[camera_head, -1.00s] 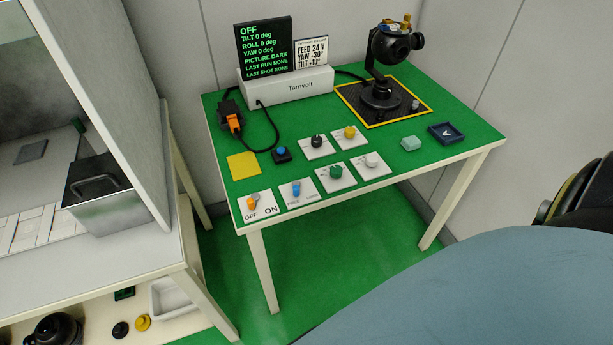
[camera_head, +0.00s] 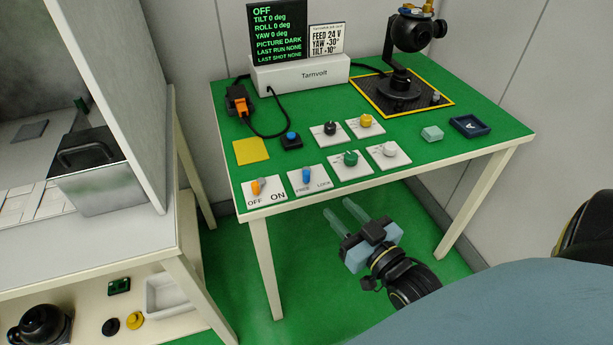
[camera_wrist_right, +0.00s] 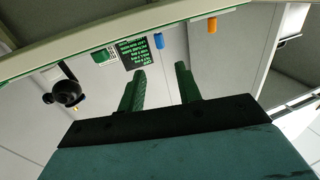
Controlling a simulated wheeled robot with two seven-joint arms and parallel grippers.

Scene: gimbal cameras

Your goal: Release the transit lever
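The transit lever is a small blue lever (camera_head: 306,174) on a white plate (camera_head: 318,185) marked FREE and LOCK, near the front edge of the green table. It stands up from the plate; I cannot tell clearly which label it points to. The blue lever also shows in the right wrist view (camera_wrist_right: 157,41), above and between the fingers. My right gripper (camera_head: 337,206) is open and empty, in front of and below the table's front edge, apart from the lever. Its two fingers also show in the right wrist view (camera_wrist_right: 160,68). My left gripper is not in view.
An orange lever (camera_head: 258,187) marked OFF and ON is left of the blue one. A green knob (camera_head: 350,158) and a white knob (camera_head: 390,150) are to its right. A black gimbal camera (camera_head: 403,80) stands at the back. The display (camera_head: 278,30) reads OFF.

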